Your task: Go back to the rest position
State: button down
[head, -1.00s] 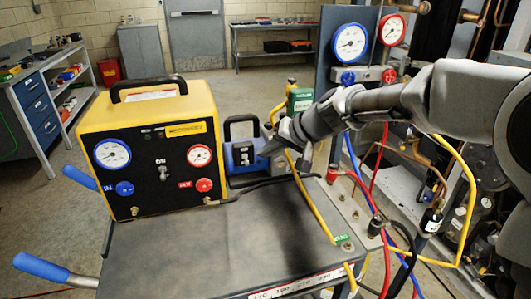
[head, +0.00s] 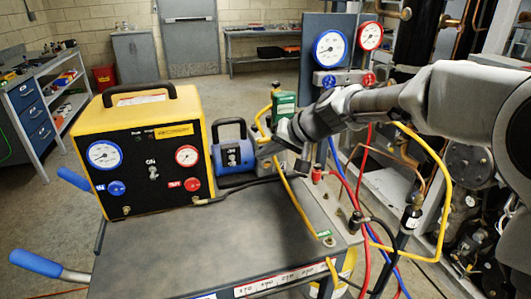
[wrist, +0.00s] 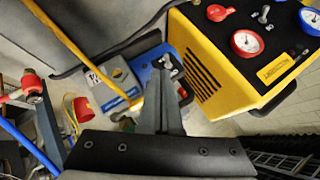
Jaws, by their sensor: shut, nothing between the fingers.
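My gripper (head: 272,150) is above the back right part of the cart top, just right of the blue vacuum pump (head: 233,157) in the head view. Its fingers are closed together and hold nothing. In the wrist view the shut fingers (wrist: 160,68) point toward the blue pump (wrist: 128,85), with the yellow recovery machine (wrist: 225,65) to the right. My arm reaches in from the right side of the head view.
The yellow machine (head: 148,155) stands on the cart (head: 240,250). A gauge panel (head: 327,85) stands behind my arm. Yellow, red and blue hoses (head: 440,190) hang around the cart's right edge. The compressor rack is at the right. The cart's front top is clear.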

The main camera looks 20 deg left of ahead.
jog(key=s+d+r+t+h, duration=0.15)
jog(key=s+d, duration=0.25)
jog(key=d, duration=0.4)
jog(key=s+d+r+m+h, duration=0.1)
jog(key=s+d+h, duration=0.15)
jog(key=d, duration=0.55)
jog(key=s+d+r+t+h, duration=0.1)
jog(key=s+d+h, duration=0.1)
jog(key=s+d, duration=0.4)
jog(key=s+d+f+m+h, duration=0.2)
jog(key=s+d+m+h, duration=0.1)
jog(key=s+d, duration=1)
notch_tip(320, 180, up, 15)
jog(key=d+p, duration=0.2)
jog(key=p, duration=1.3)
jog(key=shift+w+d+f+t, duration=0.2)
jog(key=shift+w+d+t, duration=0.15)
jog(key=shift+w, duration=0.1)
